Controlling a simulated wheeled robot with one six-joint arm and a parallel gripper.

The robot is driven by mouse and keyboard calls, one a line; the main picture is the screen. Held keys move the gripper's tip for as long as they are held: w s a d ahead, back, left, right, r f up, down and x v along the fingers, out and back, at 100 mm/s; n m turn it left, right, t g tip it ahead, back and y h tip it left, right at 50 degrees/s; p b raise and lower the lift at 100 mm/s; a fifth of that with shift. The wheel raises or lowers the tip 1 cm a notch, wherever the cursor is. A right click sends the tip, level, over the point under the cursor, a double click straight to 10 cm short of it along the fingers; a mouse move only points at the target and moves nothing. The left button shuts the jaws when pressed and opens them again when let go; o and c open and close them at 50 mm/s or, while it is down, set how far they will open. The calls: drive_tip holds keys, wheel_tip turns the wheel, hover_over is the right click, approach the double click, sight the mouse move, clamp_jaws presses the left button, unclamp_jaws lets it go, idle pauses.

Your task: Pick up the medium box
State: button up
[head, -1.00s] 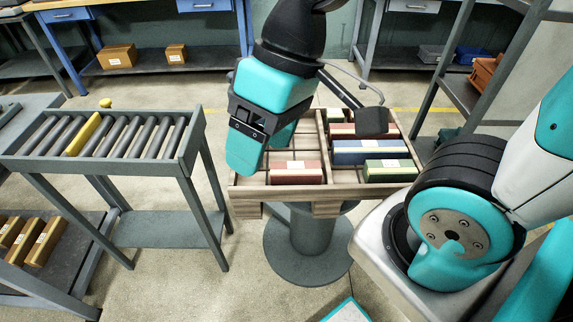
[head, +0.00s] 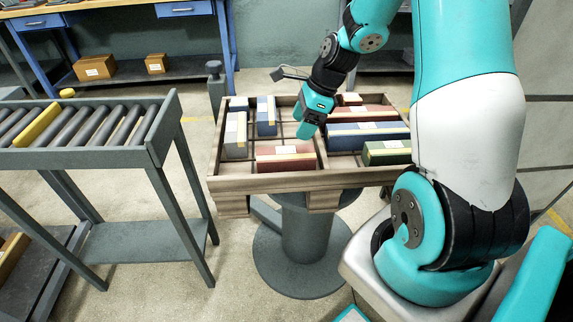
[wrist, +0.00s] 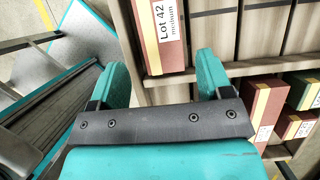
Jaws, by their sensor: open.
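A dark red box (wrist: 160,35) with a cream band and a label reading "Lot 42 medium" shows in the wrist view, between and beyond my fingertips. My gripper (wrist: 166,72) is open, with nothing between its fingers. In the head view my gripper (head: 308,122) hangs over the wooden tray (head: 265,184), pointing down. A red box (head: 285,158) lies in the tray's front left compartment, just below and left of the gripper. I cannot tell for certain whether this is the labelled box.
The tray also holds a grey box (head: 235,135), a blue box (head: 266,116), another blue box (head: 365,135) and a green box (head: 388,152). Tray walls and dividers stand close around them. A roller conveyor (head: 85,130) stands at the left, with a floor gap between.

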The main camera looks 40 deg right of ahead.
sight(287, 153)
drive_tip(key=b+x, duration=0.1)
drive_tip(key=x, duration=1.1)
drive_tip(key=shift+s+a+f, duration=0.1)
drive_tip(key=shift+f, duration=0.2)
drive_tip(key=c, duration=1)
